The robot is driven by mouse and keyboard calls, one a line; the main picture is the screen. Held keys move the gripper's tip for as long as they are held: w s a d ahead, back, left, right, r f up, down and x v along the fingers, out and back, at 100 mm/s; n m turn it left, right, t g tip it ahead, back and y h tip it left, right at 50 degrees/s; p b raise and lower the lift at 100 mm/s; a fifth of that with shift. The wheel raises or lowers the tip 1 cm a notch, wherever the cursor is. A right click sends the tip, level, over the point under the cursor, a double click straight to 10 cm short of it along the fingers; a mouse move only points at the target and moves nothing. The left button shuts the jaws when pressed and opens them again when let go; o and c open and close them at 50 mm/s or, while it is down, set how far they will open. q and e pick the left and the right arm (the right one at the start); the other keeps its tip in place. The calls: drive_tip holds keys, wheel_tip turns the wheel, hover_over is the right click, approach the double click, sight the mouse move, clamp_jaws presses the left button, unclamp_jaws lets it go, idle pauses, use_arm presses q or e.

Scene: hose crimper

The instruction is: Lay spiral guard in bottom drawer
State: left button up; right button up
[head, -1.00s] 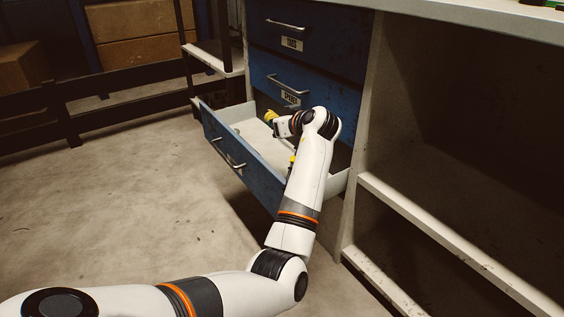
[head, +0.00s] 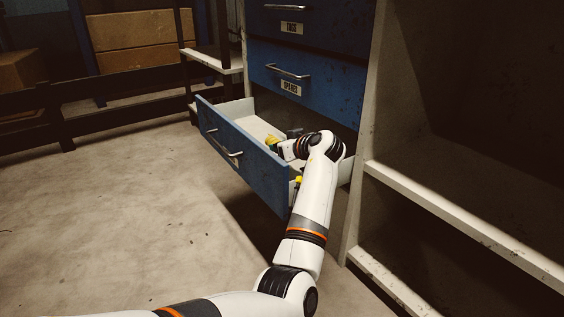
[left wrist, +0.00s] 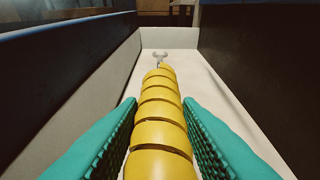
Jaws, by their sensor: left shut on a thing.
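The yellow spiral guard (left wrist: 160,125) is a segmented tube that runs lengthwise between the two teal fingers of my left gripper (left wrist: 160,108). The gripper is shut on it. In the head view, yellow ends of the guard (head: 272,141) show on both sides of my wrist, and the middle is hidden by my arm. The bottom drawer (head: 240,153) is pulled out, with a blue front and pale inside. The guard is inside or just over the drawer; whether it touches the floor is unclear. My right gripper is not in view.
A silver wrench-like tool (left wrist: 174,57) lies on the drawer floor beyond the guard's far end. The closed drawer labelled SPARES (head: 312,92) is above. Open shelving (head: 450,235) stands to the right, and clear floor (head: 110,215) lies to the left.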

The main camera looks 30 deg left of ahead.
use_arm(q)
wheel_tip(320, 180, down, 3)
drive_tip(key=shift+b, duration=0.75)
drive_tip(key=shift+r, duration=0.15)
